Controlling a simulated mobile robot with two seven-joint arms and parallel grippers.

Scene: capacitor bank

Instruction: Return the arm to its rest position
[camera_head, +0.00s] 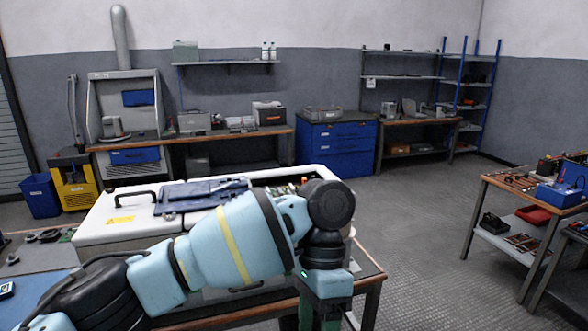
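My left arm (225,240), light blue with black joints and a yellow band, comes in from the lower left and reaches across the middle foreground. It bends at a black joint (328,204), and the links past it point down to the bottom edge of the picture. My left gripper is not visible, so its state and anything in it are hidden. My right arm and gripper are not in view. Behind my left arm is a white cabinet (122,222) on a bench. A dark blue item (200,193) lies on its top.
The bench's wooden edge (370,281) runs close to my arm's lower links. A bench with tools and a blue box (562,195) stands at the right. Open floor (430,240) lies between them. Workbenches, a blue drawer cabinet (337,145) and shelves line the far wall.

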